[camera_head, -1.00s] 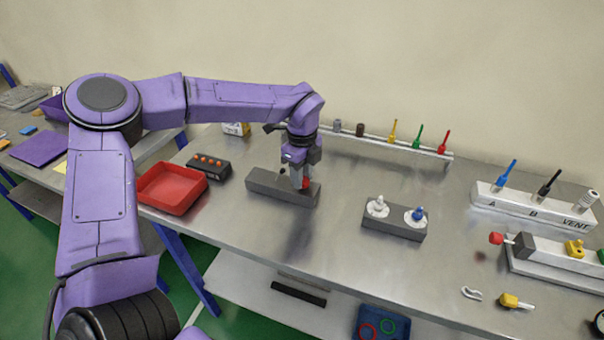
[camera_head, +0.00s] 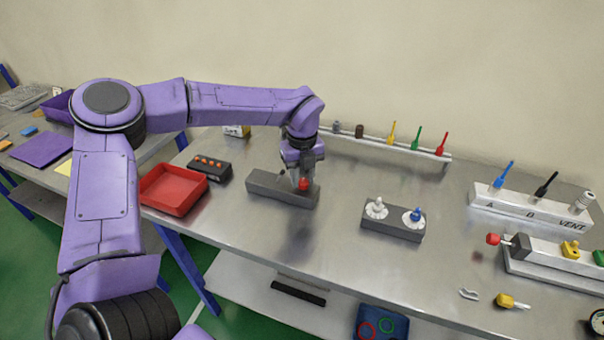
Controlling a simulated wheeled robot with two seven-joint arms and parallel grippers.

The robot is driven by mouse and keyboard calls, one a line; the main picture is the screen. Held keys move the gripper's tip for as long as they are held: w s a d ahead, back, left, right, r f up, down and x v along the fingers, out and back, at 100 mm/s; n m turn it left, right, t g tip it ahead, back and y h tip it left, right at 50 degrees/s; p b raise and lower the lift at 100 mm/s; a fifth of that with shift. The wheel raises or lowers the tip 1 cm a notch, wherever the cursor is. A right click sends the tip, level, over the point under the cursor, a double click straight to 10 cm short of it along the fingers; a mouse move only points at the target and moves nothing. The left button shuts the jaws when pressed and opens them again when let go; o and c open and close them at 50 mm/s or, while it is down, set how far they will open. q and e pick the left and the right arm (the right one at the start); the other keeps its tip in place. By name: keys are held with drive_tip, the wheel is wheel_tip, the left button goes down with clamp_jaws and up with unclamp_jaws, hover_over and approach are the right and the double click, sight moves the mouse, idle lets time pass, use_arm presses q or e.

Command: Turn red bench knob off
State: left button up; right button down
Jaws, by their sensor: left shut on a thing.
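The red bench knob (camera_head: 304,185) sits on the right part of a dark grey block (camera_head: 265,186) on the steel bench. My left gripper (camera_head: 302,180) points down over the block and is shut on the red knob. The fingers hide part of the knob, and I cannot tell its exact turn angle. My right gripper is not in view.
A red tray (camera_head: 172,189) and a black box with orange buttons (camera_head: 209,167) stand left of the block. A grey block with white and blue knobs (camera_head: 393,221) stands to the right. A rail with coloured tools (camera_head: 390,146) runs behind. Bench between is clear.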

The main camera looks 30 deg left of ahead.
sight(303, 180)
use_arm(q)
drive_tip(key=m+p, duration=0.2)
drive_tip(key=m, duration=0.4)
drive_tip(key=shift+d+r+m, duration=0.1)
drive_tip(key=shift+r+m, duration=0.05)
drive_tip(key=shift+m, duration=0.15)
drive_tip(key=m+p, duration=0.2)
drive_tip(key=m, duration=0.3)
drive_tip(key=shift+w+d+p, duration=0.1)
drive_tip(key=shift+p, duration=0.2)
drive_tip(key=shift+m, duration=0.3)
drive_tip(key=o, duration=1.1)
drive_tip(key=shift+c, duration=0.2)
wheel_tip(303, 180, up, 10)
drive_tip(key=b, duration=0.2)
drive_tip(key=shift+r, duration=0.15)
